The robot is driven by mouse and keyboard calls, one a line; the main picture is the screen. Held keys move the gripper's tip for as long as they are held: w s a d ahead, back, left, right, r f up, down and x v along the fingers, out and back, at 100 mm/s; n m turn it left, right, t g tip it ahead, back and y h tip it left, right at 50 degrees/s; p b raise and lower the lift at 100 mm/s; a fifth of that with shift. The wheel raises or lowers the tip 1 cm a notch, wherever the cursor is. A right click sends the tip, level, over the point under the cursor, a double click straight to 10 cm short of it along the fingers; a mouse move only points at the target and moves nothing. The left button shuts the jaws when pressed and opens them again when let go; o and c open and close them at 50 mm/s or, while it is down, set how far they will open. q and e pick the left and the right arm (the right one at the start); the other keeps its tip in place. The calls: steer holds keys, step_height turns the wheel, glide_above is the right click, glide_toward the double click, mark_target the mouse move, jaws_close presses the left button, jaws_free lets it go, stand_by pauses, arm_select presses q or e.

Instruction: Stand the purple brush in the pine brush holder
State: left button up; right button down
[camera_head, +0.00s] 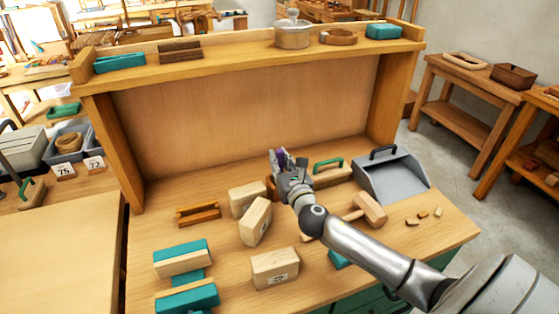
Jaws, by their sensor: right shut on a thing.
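My right gripper (279,163) is above the back middle of the workbench, its arm coming in from the lower right. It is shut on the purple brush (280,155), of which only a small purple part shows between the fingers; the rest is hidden. A reddish-brown piece (271,188) shows just below and behind the gripper, mostly hidden by it. I cannot tell for sure which piece is the pine brush holder; an open wooden rack (198,214) lies to the left of the gripper. My left gripper is not in view.
Pale wood blocks (255,222) stand left of my arm, with another block (275,269) in front. A mallet (370,208), a grey dustpan (400,185) and a green-handled brush (330,175) are at right. Teal-and-wood blocks (182,258) lie front left. A raised shelf (240,58) spans the back.

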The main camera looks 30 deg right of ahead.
mark_target(280, 151)
steer(key=shift+f+b, duration=0.35)
steer(key=shift+f, duration=0.2)
steer(key=c, duration=1)
jaws_free()
steer(key=shift+r, duration=0.15)
step_height(280, 151, up, 7)
steer(key=p, duration=0.7)
steer(key=shift+p, duration=0.3)
steer(key=shift+s+f, duration=0.1)
steer(key=shift+f, duration=0.1)
